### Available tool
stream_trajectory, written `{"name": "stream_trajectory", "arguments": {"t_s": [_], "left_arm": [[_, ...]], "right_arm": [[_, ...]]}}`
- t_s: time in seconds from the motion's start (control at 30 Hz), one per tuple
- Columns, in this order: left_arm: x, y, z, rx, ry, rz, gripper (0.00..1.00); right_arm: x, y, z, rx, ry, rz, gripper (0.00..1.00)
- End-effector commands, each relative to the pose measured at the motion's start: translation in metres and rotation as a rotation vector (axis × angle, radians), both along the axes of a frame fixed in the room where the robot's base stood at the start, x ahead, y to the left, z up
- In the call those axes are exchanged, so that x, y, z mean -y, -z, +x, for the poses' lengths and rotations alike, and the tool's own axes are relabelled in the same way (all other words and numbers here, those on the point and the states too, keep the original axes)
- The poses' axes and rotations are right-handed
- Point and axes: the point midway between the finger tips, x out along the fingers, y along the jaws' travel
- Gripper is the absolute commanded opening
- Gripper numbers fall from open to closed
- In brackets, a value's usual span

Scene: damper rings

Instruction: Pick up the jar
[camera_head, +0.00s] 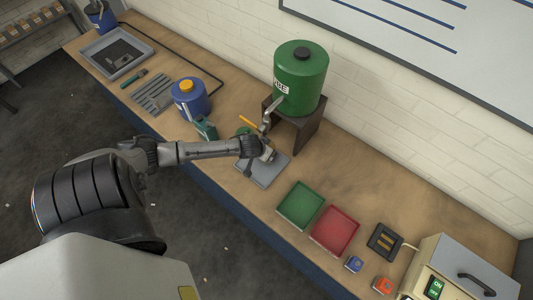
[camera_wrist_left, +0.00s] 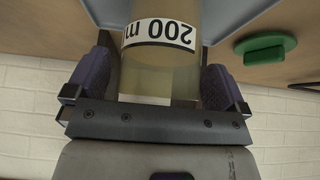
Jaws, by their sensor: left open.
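A clear jar with a pale brownish tint and a white band marked "200 m" (camera_wrist_left: 158,60) fills the middle of the left wrist view. My left gripper (camera_wrist_left: 158,85) is open, with one dark finger pad on each side of the jar. A narrow gap seems to show beside the pads; contact is hard to judge. In the head view my left gripper (camera_head: 266,153) is over a grey tray (camera_head: 260,177) below the tap of a green drum (camera_head: 301,78). The jar cannot be made out there, behind my arm and gripper. My right gripper is not in view.
The drum stands on a dark stand (camera_head: 308,130). A blue canister (camera_head: 190,97) is to the left. Green (camera_head: 301,205) and red (camera_head: 334,230) trays are to the right. Bench behind these trays is clear.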

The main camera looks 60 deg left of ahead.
Motion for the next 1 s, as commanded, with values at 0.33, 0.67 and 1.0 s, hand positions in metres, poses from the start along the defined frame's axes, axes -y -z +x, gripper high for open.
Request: {"name": "stream_trajectory", "arguments": {"t_s": [0.33, 0.67, 1.0], "left_arm": [[-0.0014, 0.0086, 0.0050, 0.000, 0.001, 0.000, 1.00], [-0.0015, 0.0085, 0.0047, 0.000, 0.001, 0.000, 0.74], [-0.0015, 0.0084, 0.0046, 0.000, 0.001, 0.000, 0.42]], "right_arm": [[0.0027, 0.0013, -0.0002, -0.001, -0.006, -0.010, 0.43], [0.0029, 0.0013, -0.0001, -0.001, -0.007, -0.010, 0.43], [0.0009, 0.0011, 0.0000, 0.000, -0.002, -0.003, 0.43]]}}
